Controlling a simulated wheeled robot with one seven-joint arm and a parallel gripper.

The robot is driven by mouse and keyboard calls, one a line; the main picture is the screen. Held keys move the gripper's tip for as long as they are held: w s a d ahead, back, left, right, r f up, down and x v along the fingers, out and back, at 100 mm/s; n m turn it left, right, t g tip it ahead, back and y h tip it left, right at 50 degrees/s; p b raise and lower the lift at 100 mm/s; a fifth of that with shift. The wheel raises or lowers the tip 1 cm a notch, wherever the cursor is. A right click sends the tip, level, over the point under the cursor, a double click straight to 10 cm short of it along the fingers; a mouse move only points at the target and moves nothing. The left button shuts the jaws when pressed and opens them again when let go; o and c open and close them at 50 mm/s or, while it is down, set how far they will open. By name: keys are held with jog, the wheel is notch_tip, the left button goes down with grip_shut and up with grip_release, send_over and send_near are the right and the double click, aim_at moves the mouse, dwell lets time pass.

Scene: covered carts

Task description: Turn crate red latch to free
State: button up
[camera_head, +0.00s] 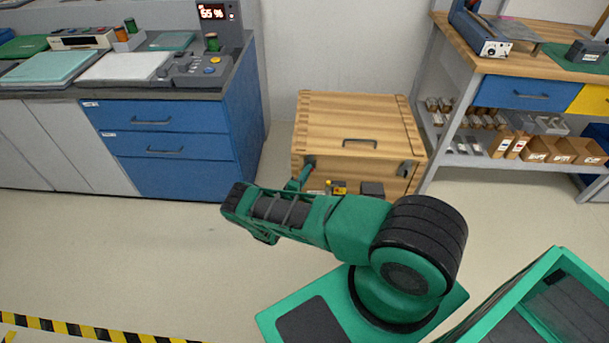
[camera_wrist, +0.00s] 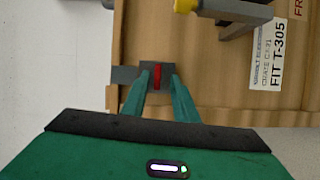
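The wooden crate (camera_head: 355,103) stands on the floor against the wall, its lid down. In the wrist view its wooden face (camera_wrist: 213,66) fills most of the picture. The red latch (camera_wrist: 157,75) is a narrow red bar on a dark grey plate, lying along the direction of my fingers. My gripper (camera_wrist: 158,82) has its two green fingers apart, with tips on either side of the red bar. I cannot tell whether they touch it. In the head view my gripper (camera_head: 299,179) is at the crate's front left, and my arm hides part of the crate's lower front.
A dark fitting (camera_head: 405,170) sits at the crate's front right. A yellow-ended part (camera_wrist: 186,5) and a white label (camera_wrist: 268,52) are close by in the wrist view. A blue drawer cabinet (camera_head: 175,150) stands left, a shelved workbench (camera_head: 470,160) right. Floor at left is clear.

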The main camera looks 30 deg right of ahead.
jog(key=shift+r, duration=0.1)
jog(key=v, duration=1)
jog(key=shift+s+a, duration=0.15)
jog(key=shift+a, duration=0.25)
